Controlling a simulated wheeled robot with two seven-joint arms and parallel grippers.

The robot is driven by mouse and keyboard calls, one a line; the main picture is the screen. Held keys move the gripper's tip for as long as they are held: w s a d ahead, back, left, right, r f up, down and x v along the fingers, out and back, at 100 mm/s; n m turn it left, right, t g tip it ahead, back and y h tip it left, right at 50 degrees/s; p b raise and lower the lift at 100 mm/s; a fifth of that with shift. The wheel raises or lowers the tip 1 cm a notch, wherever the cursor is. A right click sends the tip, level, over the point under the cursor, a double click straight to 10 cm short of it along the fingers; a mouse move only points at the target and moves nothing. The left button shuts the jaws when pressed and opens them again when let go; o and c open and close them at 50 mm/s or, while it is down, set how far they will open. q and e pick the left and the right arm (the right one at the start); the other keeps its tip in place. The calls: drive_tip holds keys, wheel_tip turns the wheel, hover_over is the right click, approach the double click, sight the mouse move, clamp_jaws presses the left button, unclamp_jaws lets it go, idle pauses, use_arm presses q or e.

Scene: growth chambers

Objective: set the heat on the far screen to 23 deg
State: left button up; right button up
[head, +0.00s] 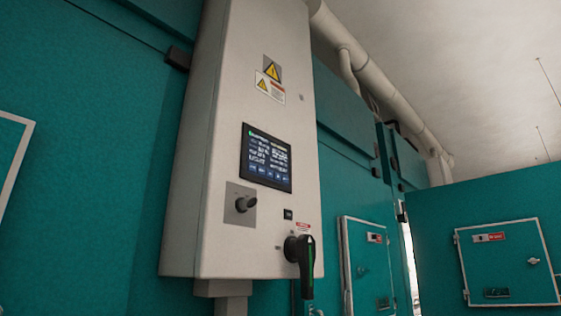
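A dark touch screen (267,157) is set in the front of a tall light-grey control cabinet (215,130) near the middle of the head view. It is lit and shows rows of small text and a row of blue buttons along its bottom. The text is too small to read, so I cannot tell the heat value. It is the only screen I see. Neither of my grippers shows in this view.
Below the screen are a black rotary switch (246,203) and a larger black handle (304,262) that juts out. Warning labels (271,70) sit above the screen. Teal chamber walls (75,160) stand around, with small hatches (367,268) at right. Pipes (372,75) run overhead.

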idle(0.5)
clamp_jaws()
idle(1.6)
